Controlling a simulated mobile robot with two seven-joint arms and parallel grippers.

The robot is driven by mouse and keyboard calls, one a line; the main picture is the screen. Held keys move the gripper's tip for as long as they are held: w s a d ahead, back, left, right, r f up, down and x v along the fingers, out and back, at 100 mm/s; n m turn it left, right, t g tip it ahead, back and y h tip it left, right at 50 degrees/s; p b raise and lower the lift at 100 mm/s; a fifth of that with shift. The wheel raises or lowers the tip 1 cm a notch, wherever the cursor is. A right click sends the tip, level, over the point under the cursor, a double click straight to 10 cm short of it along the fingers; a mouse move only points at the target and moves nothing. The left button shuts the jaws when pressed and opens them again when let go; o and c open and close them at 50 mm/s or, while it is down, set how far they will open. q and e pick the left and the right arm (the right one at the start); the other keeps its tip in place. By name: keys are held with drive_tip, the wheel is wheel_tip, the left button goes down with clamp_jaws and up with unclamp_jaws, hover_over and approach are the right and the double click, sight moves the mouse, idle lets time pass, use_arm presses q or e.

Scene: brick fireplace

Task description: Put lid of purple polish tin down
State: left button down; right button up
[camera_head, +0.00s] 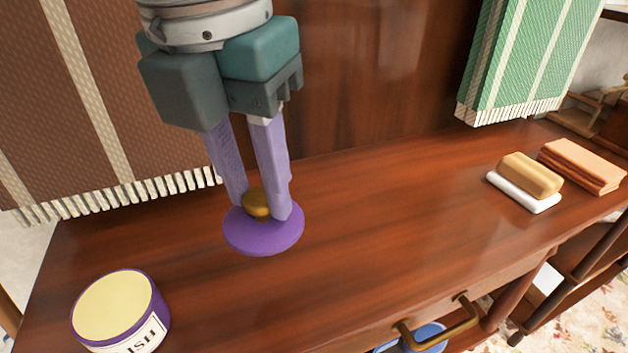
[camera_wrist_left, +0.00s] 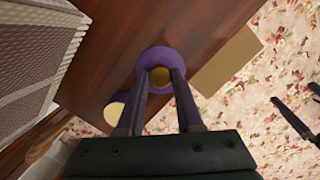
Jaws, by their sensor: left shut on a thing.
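The purple lid (camera_head: 263,238) is a flat round disc with a brass knob (camera_head: 257,204) on top. My left gripper (camera_head: 265,208) is shut on the knob, with the lid lying roughly flat below its fingertips. Whether the lid touches the wooden top or hangs just above it, I cannot tell. The lid also shows in the left wrist view (camera_wrist_left: 152,53), beyond the two fingers. The purple polish tin (camera_head: 120,310) stands open at the front left, with pale yellow polish inside and a white label. The lid is apart from the tin.
The wooden cabinet top (camera_head: 390,215) is clear around the lid and to its right. A soap bar on a white dish (camera_head: 525,193) and an orange folded cloth (camera_head: 580,165) lie at the right. Brown (camera_head: 110,90) and green (camera_head: 525,55) fringed cloths hang behind.

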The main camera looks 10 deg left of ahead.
sight(251, 207)
use_arm(q)
wheel_tip(251, 207, down, 9)
drive_tip(key=shift+f+b, duration=0.1)
drive_tip(key=shift+b, duration=1.1)
drive_tip(key=c, duration=0.6)
unclamp_jaws()
drive_tip(key=shift+o, duration=0.2)
drive_tip(key=r+p, duration=0.1)
drive_tip(key=r, duration=0.3)
drive_tip(key=s+r+p, duration=0.1)
drive_tip(key=r, duration=0.3)
drive_tip(key=r+p, duration=0.2)
drive_tip(key=r, duration=0.2)
drive_tip(key=shift+s+a+r, duration=0.1)
drive_tip(key=shift+s, duration=0.25)
